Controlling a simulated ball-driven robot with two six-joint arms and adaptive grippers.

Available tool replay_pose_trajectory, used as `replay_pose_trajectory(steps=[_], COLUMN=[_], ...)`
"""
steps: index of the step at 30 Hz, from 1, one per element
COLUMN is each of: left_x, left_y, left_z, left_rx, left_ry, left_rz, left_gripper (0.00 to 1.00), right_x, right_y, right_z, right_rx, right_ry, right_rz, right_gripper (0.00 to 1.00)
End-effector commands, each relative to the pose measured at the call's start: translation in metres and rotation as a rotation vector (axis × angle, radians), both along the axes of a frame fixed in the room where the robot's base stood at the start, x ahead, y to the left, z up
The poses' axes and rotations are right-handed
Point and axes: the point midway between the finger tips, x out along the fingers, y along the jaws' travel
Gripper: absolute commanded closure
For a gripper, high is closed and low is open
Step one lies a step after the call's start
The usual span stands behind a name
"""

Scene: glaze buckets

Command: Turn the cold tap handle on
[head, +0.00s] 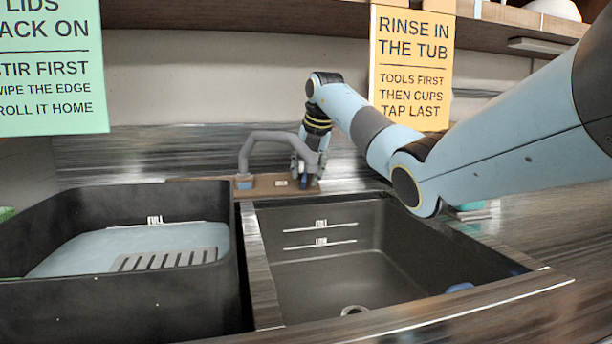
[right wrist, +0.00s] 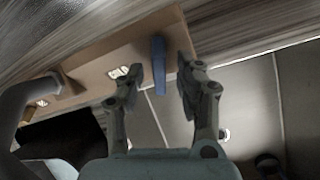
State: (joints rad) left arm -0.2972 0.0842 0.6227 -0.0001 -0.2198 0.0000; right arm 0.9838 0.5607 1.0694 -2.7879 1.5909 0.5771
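The cold tap handle is a slim blue lever (right wrist: 159,65) on the brown tap ledge (right wrist: 90,65) in the right wrist view. In the head view a small bit of blue (head: 304,183) shows below my right gripper (head: 306,168) at the ledge's right end. My right gripper (right wrist: 158,75) is open in the wrist view, its two fingers on either side of the lever with a gap on each side. The grey tap spout (head: 268,138) arches left of the gripper in the head view. My left gripper is not in view.
A dark sink basin (head: 370,260) lies in front of the tap. A black tub (head: 100,300) with a pale slotted insert stands to its left. An orange sign (head: 412,60) and a green sign (head: 52,65) hang at the back, under a shelf.

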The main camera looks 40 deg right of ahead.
Motion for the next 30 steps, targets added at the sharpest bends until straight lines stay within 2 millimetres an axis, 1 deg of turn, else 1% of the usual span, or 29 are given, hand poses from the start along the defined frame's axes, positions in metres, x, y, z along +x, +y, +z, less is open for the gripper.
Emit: replay_pose_trajectory(steps=[3,9,11,15,18,23,27,30], left_x=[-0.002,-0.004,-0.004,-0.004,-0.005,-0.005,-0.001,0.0], left_y=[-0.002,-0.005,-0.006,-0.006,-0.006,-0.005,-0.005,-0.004], left_z=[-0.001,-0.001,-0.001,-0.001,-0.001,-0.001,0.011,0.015], left_rx=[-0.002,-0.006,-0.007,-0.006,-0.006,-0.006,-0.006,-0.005], left_ry=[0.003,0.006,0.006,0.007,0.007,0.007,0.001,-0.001], left_rz=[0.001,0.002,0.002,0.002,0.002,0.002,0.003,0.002], left_gripper=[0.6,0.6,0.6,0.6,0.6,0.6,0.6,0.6], right_x=[0.002,0.002,0.002,0.002,0.002,0.002,0.002,0.002], right_y=[0.0,0.0,0.0,0.0,0.0,0.0,0.001,0.0], right_z=[-0.003,-0.003,-0.003,-0.003,-0.003,-0.003,0.001,0.0], right_rx=[0.0,0.0,0.0,0.0,0.0,-0.001,-0.038,-0.066], right_ry=[0.0,0.0,-0.001,-0.001,-0.001,0.0,0.021,0.035], right_rz=[0.0,0.001,0.001,0.001,0.001,0.002,0.063,0.102], right_gripper=[0.64,0.64,0.71,0.89,1.0,1.0,1.0,1.0])
